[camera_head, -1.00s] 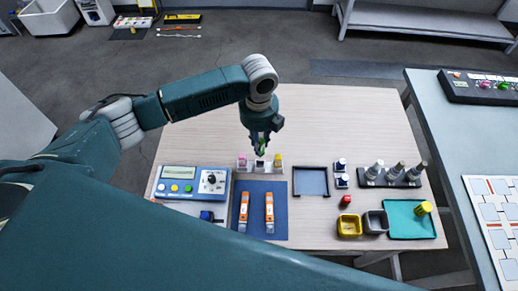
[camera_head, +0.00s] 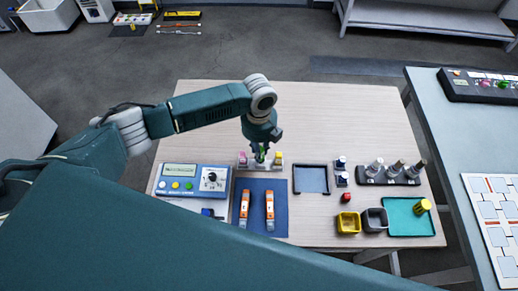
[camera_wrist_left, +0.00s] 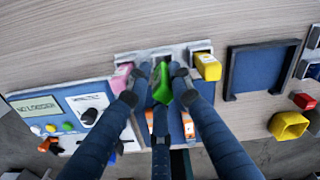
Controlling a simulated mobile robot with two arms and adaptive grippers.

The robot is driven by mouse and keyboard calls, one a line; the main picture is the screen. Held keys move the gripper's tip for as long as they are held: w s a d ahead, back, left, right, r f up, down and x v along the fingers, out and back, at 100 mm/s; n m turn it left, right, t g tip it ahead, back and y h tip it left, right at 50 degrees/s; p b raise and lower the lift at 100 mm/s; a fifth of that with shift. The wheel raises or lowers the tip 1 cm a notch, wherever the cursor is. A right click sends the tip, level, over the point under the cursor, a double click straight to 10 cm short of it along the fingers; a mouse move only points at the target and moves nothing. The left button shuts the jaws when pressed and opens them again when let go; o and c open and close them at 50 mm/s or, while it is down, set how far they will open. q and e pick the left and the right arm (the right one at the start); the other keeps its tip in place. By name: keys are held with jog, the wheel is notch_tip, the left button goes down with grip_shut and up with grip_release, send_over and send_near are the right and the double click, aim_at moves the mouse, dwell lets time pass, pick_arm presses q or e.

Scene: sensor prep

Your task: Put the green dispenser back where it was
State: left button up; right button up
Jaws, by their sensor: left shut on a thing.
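The green dispenser (camera_wrist_left: 162,84) is between the fingers of my left gripper (camera_wrist_left: 158,88), which is shut on it. In the head view the left gripper (camera_head: 261,156) points down at the middle of the small white rack (camera_head: 278,167). The rack also shows in the wrist view (camera_wrist_left: 146,56). A pink dispenser (camera_wrist_left: 121,76) stands in its left place and a yellow dispenser (camera_wrist_left: 207,66) in its right place. The green one is between these two; I cannot tell whether it touches the rack. My right gripper is out of view.
A blue mat (camera_head: 280,226) with two orange-and-white strips lies in front of the rack. A blue meter (camera_head: 180,177) is at the left. A dark-rimmed tray (camera_head: 311,180), bottle stand (camera_head: 388,180) and yellow bin (camera_head: 347,223) are at the right. The table behind is clear.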

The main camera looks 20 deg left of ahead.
pick_arm(q)
jog(key=shift+f, duration=0.25)
jog(key=o, duration=0.9)
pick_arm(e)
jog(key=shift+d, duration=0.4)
pick_arm(q)
jog(key=shift+r, duration=0.2)
notch_tip(320, 180, up, 12)
jog(key=shift+f+b, duration=0.15)
jog(key=shift+b, duration=1.05)
jog(key=shift+r, duration=0.65)
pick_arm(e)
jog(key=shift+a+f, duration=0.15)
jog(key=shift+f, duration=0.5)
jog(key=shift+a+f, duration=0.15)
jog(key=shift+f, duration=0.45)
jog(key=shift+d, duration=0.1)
